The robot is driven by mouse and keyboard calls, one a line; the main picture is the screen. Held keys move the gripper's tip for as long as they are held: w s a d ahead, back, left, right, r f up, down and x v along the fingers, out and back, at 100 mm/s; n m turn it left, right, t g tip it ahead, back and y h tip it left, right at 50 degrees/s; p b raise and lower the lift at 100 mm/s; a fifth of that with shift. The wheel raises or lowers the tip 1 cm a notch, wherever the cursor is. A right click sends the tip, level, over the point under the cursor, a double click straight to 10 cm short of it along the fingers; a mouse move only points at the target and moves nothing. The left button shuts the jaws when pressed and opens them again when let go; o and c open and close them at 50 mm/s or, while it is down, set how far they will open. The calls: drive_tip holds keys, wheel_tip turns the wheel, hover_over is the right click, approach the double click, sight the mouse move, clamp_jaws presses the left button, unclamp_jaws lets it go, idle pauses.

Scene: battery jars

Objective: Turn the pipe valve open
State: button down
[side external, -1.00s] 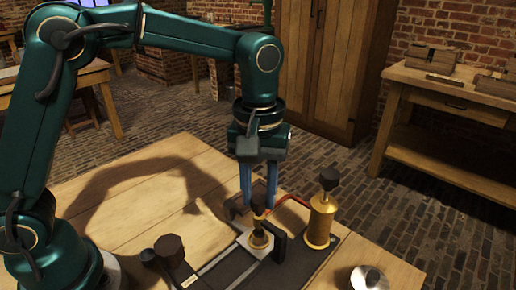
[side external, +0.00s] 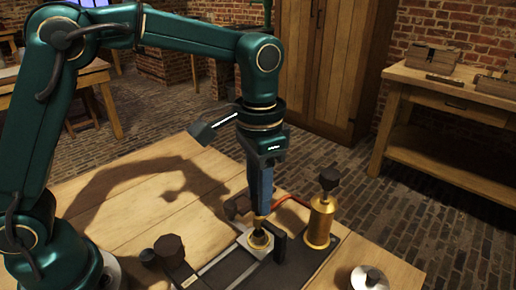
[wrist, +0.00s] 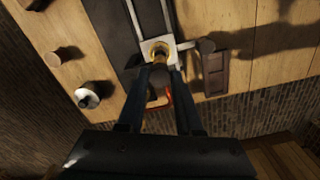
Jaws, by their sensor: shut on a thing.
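The pipe valve (side external: 260,240) is a small brass fitting on a pale square plate, set on a dark base strip on the wooden table. My gripper (side external: 259,211) points straight down over it and is shut on the top of the valve. In the side view the fingers are edge-on and hide the valve's top. In the wrist view the brass of the valve (wrist: 158,48) shows at the fingertips, with a dark rounded piece between the fingers of my gripper (wrist: 161,70). How far the valve is turned cannot be told.
A brass cylinder (side external: 320,222) with a dark top stands close on the right, with a red pipe (side external: 287,202) behind my gripper. A dark upright plate (side external: 280,246) stands beside the valve. A dark knob (side external: 169,248) and a metal disc (side external: 368,279) are nearby. The table's left is clear.

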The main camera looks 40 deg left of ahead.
drive_tip(key=m, duration=0.7)
drive_tip(key=shift+r, duration=0.1)
idle(0.5)
drive_tip(key=c, duration=0.6)
unclamp_jaws()
drive_tip(key=shift+r, duration=2.55)
